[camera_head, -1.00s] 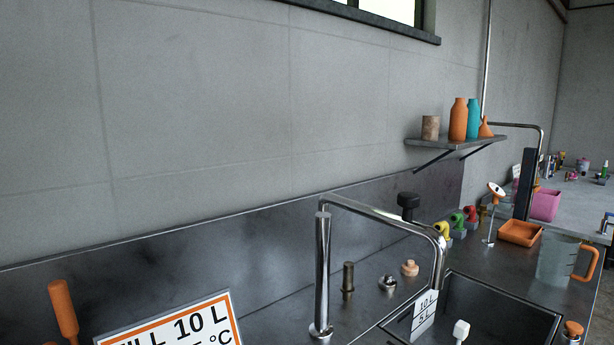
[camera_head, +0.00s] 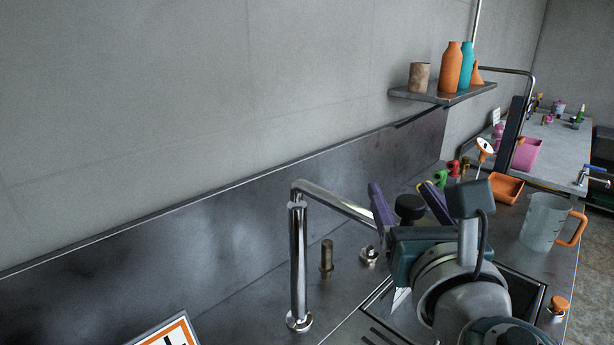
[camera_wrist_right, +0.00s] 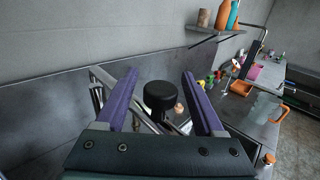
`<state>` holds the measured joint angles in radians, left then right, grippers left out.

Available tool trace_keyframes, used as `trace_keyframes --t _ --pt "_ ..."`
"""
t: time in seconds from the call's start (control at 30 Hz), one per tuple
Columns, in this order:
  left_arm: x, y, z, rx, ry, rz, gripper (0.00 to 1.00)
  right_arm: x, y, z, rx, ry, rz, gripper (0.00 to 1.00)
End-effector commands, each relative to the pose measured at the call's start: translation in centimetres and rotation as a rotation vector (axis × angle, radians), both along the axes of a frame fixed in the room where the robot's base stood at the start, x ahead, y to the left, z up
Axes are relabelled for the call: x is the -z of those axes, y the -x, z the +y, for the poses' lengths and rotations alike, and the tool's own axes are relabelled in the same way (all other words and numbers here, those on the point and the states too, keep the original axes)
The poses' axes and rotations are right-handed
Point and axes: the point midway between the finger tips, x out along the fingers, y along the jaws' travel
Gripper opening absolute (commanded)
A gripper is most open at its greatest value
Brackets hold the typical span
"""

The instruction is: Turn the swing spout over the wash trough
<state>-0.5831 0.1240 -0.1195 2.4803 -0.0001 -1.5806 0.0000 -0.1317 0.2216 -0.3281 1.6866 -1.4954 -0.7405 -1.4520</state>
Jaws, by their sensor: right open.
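The chrome swing spout (camera_head: 334,200) rises from an upright post on the steel counter and reaches right; its outlet end is hidden behind my right gripper in the head view. A black round knob (camera_head: 409,207) stands at the spout's horizontal arm; it also shows in the right wrist view (camera_wrist_right: 160,95). My right gripper (camera_head: 401,188) is open, with the knob appearing between its two purple fingers; I cannot tell whether they touch it. The wash trough (camera_head: 527,290) is mostly covered by my right arm. My left gripper is out of view.
A wall shelf (camera_head: 440,95) holds bottles. A sign (camera_head: 170,332) is at lower left.

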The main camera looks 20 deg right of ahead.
Motion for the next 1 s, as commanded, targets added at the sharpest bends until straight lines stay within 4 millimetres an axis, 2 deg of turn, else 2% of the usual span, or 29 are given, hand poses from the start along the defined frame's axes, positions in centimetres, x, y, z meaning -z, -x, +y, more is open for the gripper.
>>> trace_keyframes --t 0.13,0.4,1.0 --pt "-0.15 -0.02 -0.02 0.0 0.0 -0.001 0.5 -0.05 -0.93 -0.45 0.002 -0.002 -0.001 0.7" --pt "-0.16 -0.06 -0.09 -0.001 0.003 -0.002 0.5 0.01 -1.02 -0.49 0.002 -0.002 -0.001 0.69" --pt "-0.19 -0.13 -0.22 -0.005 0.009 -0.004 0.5 0.0 -0.99 -0.46 0.002 -0.003 -0.001 0.02"
